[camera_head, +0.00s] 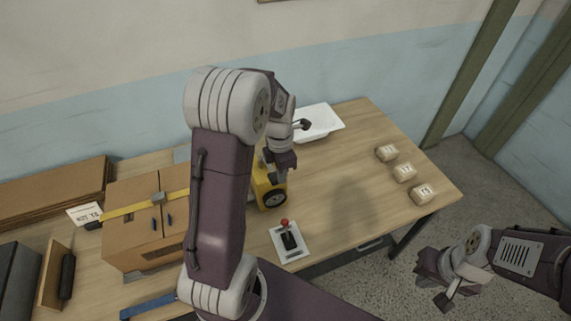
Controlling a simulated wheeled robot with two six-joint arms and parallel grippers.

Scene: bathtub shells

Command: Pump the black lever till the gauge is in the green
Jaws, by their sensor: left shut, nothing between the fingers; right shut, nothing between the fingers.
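A yellow unit (265,191) with a dark round part (274,198) on its front stands mid-table, largely hidden by my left arm. I cannot read a gauge needle or a green zone. My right gripper (445,297) is shut and empty, off the table's right front side, above the floor.
A white plate (292,252) with a red-knobbed lever (286,225) lies at the front edge. Three small labelled blocks (404,172) line the right side. A cardboard box (130,198) stands left. The table's right-centre is clear.

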